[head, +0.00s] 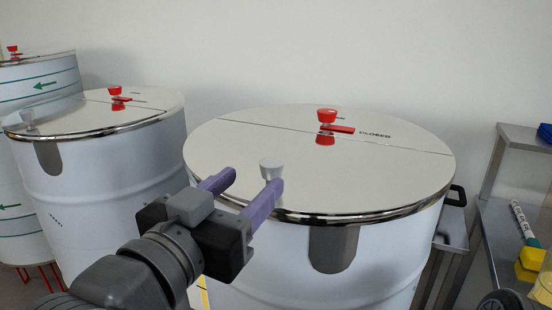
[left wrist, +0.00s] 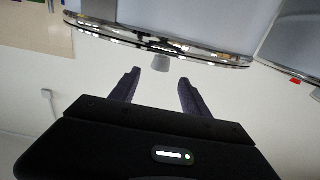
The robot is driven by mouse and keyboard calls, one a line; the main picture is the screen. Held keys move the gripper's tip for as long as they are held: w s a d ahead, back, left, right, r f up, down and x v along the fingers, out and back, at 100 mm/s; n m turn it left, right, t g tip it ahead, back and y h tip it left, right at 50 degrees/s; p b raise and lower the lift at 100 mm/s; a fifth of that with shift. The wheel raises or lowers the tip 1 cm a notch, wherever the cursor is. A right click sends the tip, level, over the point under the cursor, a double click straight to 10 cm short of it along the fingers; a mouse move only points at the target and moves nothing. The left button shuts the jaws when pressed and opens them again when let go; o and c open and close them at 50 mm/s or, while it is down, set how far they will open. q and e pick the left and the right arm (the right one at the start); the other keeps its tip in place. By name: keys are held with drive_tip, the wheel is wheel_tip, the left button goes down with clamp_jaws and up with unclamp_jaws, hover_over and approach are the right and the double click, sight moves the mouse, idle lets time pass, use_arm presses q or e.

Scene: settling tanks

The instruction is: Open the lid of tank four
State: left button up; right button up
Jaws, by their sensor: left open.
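The nearest tank (head: 375,265) is a white drum with a shiny, flat lid (head: 360,175) that lies down on its rim. A pale grey knob (head: 271,169) stands near the lid's front edge. A red handle (head: 326,121) stands at the back of the lid, by the word "CLOSED". No tank number is readable. My left gripper (head: 243,186), with purple fingers, is open at the lid's front edge, close to the knob. In the left wrist view, the knob (left wrist: 160,63) shows beyond the gap between the fingertips (left wrist: 160,77), with nothing held. My right gripper is not in view.
A second lidded tank (head: 105,185) with a red handle (head: 116,93) stands to the left. A third, with green arrows (head: 45,86), is at the far left. A grey metal bench (head: 505,225) with a marker (head: 522,220) and a yellow object (head: 531,258) stands right.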

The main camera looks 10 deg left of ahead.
sight(266, 169)
use_arm(q)
drive_tip(key=shift+p+x, duration=0.85)
drive_tip(key=shift+x, duration=3.15)
drive_tip(key=shift+f, duration=0.1)
drive_tip(key=shift+c, duration=0.4)
clamp_jaws()
